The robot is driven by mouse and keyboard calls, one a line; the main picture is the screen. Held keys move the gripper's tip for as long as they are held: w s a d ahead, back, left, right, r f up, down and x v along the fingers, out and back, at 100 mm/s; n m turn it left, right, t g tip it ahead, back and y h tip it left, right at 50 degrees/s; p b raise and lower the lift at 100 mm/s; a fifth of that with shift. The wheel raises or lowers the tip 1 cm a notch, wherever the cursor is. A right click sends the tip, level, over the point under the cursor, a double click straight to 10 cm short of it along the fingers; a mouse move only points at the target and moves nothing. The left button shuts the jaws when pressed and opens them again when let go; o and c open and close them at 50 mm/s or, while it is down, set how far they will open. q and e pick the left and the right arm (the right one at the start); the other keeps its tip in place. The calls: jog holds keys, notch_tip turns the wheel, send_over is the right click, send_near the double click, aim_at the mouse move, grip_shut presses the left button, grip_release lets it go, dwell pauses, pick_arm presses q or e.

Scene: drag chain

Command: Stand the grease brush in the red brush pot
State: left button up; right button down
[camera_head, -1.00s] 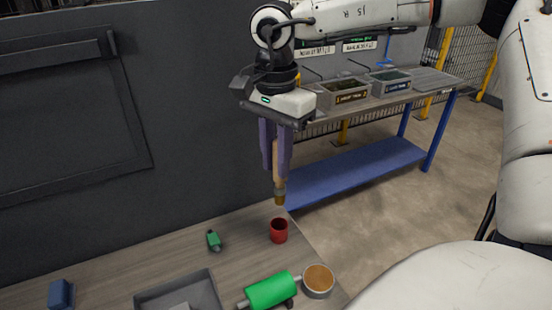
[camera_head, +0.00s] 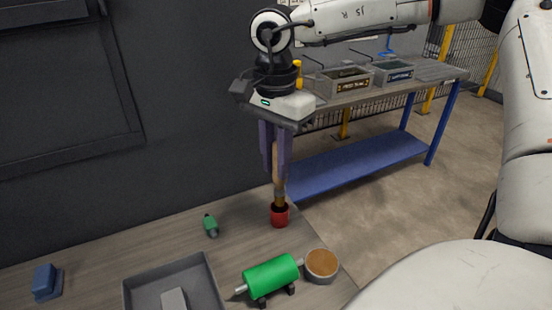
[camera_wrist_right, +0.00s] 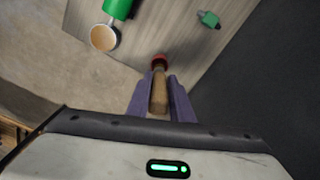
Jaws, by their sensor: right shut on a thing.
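The grease brush (camera_head: 280,187) hangs upright, bristles down, with its wooden handle between the purple fingers of my right gripper (camera_head: 274,172). My right gripper is shut on it. The brush's lower end is at the mouth of the red brush pot (camera_head: 280,220), and its tip is hidden inside. The pot stands upright on the wooden table. In the right wrist view the brush handle (camera_wrist_right: 159,94) lies between the fingers, and the red pot (camera_wrist_right: 159,59) shows partly behind its far end. My left gripper is not in view.
A green roller (camera_head: 271,275) and a round tub with brown contents (camera_head: 321,264) stand in front of the pot. A small green item (camera_head: 210,226), a grey tray (camera_head: 212,275) and a blue block (camera_head: 45,283) are to the left. A dark wall rises behind.

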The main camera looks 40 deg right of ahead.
aim_at(276, 185)
jog(key=shift+f+b, duration=1.5)
jog(key=shift+f, duration=0.6)
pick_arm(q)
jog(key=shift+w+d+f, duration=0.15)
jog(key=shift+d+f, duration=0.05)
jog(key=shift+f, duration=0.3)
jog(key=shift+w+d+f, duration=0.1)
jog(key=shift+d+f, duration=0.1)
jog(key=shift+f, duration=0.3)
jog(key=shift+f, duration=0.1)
pick_arm(e)
jog(key=c, duration=1.5)
grip_release()
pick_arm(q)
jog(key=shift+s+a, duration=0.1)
pick_arm(e)
notch_tip(276, 185, up, 10)
jog(key=shift+a+r, duration=0.1)
jog(key=shift+r, duration=0.1)
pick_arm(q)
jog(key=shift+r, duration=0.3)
